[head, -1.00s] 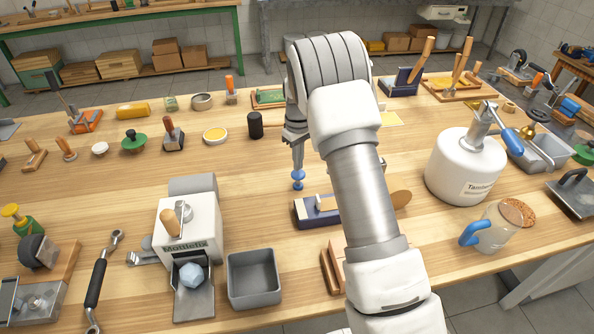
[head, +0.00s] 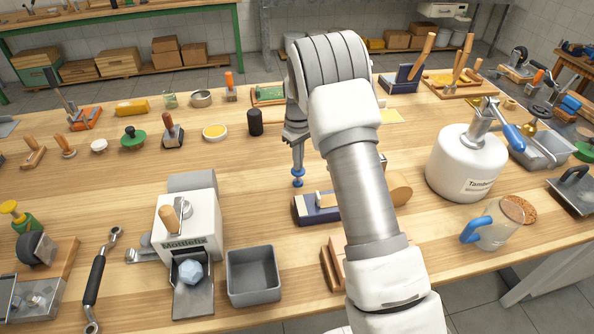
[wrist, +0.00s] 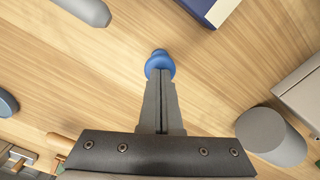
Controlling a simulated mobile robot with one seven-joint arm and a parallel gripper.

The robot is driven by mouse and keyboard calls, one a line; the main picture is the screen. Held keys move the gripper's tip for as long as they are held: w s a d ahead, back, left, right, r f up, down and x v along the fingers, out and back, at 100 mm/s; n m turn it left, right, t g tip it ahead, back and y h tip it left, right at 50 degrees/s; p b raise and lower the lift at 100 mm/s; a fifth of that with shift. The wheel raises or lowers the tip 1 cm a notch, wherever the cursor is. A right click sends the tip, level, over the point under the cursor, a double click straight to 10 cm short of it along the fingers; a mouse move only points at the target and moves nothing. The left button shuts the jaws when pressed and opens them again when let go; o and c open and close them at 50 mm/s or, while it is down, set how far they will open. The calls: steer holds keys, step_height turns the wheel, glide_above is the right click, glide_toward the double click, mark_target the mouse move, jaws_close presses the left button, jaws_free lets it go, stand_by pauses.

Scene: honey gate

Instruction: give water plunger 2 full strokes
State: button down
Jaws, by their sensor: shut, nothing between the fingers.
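The water plunger appears to be the small blue piece (head: 298,178) on the wooden bench, left of my forearm, with a rounded top above a wider lower part. It also shows in the wrist view as a blue knob (wrist: 160,62) just past my fingertips. My gripper (head: 298,150) points down right above it. In the wrist view my gripper (wrist: 160,75) has its two fingers pressed together, with nothing between them. The fingertips overlap the knob in the picture; whether they touch it I cannot tell. The plunger's lower part is hidden in the wrist view.
A blue block-like tool (head: 318,208) lies close in front of the plunger. A black cylinder (head: 255,122) stands to the left behind. A white box machine (head: 188,225), a grey bin (head: 253,277) and a white round vessel (head: 465,165) stand farther off. The bench left of the plunger is clear.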

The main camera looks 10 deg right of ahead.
steer(key=shift+f+b, duration=0.8)
steer(key=shift+f, duration=0.8)
steer(key=shift+r+p, duration=1.25)
steer(key=shift+r, duration=0.95)
steer(key=shift+r+p, duration=1.5)
steer(key=shift+r, duration=0.95)
